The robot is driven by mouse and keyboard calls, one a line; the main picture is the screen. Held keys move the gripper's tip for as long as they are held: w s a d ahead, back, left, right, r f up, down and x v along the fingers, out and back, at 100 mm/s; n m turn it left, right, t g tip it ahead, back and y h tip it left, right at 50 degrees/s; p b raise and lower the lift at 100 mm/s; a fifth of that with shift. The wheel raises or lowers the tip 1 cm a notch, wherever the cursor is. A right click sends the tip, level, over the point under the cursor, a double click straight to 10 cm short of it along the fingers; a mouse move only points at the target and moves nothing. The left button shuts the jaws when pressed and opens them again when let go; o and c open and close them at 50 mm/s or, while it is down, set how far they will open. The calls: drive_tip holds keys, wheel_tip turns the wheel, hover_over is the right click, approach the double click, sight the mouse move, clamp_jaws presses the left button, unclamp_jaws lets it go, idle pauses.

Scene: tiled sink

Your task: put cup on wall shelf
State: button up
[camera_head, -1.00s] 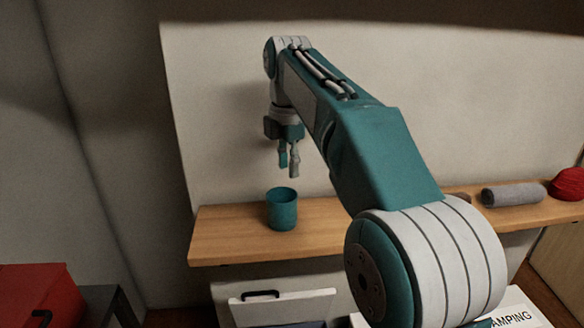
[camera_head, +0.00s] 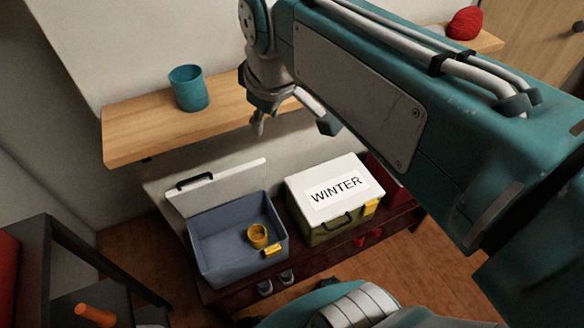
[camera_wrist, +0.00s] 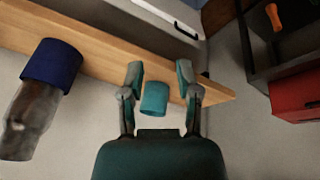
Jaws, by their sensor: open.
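A teal cup (camera_head: 188,88) stands upright on the wooden wall shelf (camera_head: 135,135), near its left end. My gripper (camera_head: 292,123) is open, its two fingers spread, to the right of the cup in the head view with clear space between them. Nothing is held. In the wrist view the cup (camera_wrist: 154,99) appears framed between the open fingers (camera_wrist: 160,75), not gripped. The shelf (camera_wrist: 105,52) crosses that view. My arm hides the middle of the shelf in the head view.
Below the shelf, a blue open box (camera_head: 225,255) holds a yellow cup (camera_head: 257,236), beside a lidded WINTER box (camera_head: 335,190). A dark rack (camera_head: 50,260) stands left. A red ball (camera_head: 465,23) lies at the shelf's far right. A dark blue cylinder (camera_wrist: 52,64) shows in the wrist view.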

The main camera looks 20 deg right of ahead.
drive_tip(key=s+d+f+m+t, duration=0.1)
drive_tip(key=s+f+m, duration=0.5)
drive_tip(key=s+f, duration=0.1)
drive_tip(key=shift+s+d+f, duration=0.25)
drive_tip(key=shift+f, duration=0.3)
idle(0.5)
